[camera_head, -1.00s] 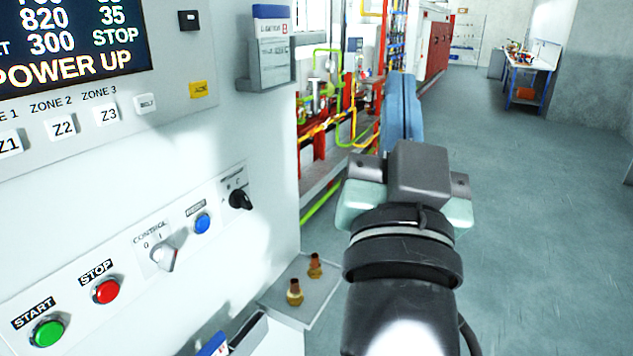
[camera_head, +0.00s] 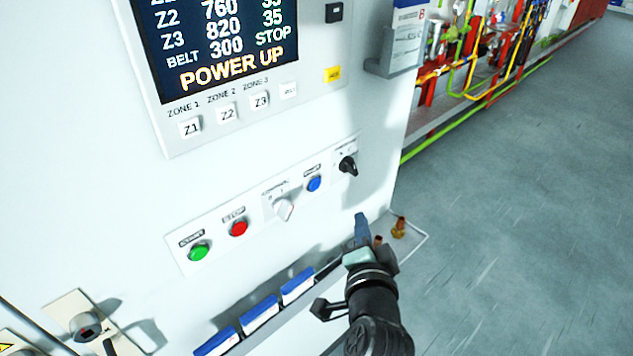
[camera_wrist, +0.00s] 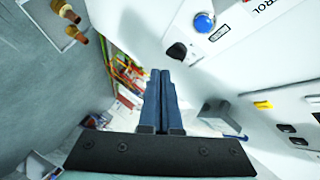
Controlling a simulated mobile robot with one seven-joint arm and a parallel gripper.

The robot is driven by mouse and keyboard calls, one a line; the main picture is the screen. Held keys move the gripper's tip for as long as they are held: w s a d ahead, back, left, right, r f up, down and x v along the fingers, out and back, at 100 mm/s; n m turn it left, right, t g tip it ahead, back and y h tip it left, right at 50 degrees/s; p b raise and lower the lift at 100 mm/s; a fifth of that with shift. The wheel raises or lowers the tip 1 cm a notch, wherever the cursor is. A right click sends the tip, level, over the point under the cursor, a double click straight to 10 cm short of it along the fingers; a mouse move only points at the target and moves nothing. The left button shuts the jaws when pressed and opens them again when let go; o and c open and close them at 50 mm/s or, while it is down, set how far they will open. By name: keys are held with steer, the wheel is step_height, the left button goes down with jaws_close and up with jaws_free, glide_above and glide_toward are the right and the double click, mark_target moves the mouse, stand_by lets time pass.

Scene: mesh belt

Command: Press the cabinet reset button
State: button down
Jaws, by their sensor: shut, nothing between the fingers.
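The blue reset button (camera_head: 314,184) sits on the cabinet's white control strip, between the white control knob (camera_head: 284,209) and the black selector switch (camera_head: 348,166). The blue button also shows at the top of the wrist view (camera_wrist: 204,22), where its label is turned sideways. My gripper (camera_head: 361,218) is below and right of the button in the head view, apart from it and in front of the cabinet. In the wrist view its blue fingers (camera_wrist: 160,76) are together with nothing between them, pointing past the panel.
The green start button (camera_head: 199,252) and red stop button (camera_head: 238,228) are on the same strip. A small shelf (camera_head: 415,243) with brass fittings (camera_head: 399,228) juts out close by my gripper. Blue-topped boxes (camera_head: 260,313) line the cabinet's lower ledge. Open floor lies right.

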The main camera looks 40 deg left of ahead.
steer(key=p, duration=0.2)
glide_toward(320, 185)
steer(key=shift+w+a+f, duration=0.25)
steer(key=shift+w+a, duration=0.1)
steer(key=shift+w, duration=0.45)
steer(key=shift+w+a+f, duration=0.3)
steer(key=shift+w+a, duration=0.05)
steer(key=shift+w, duration=0.5)
steer(key=shift+w+a+f, duration=0.25)
steer(key=shift+w+a, duration=0.1)
steer(key=shift+w, duration=0.45)
steer(key=shift+a, duration=0.4)
steer(key=shift+w+a, duration=0.1)
steer(key=shift+a, duration=0.4)
stand_by(0.5)
steer(key=shift+d, duration=0.9)
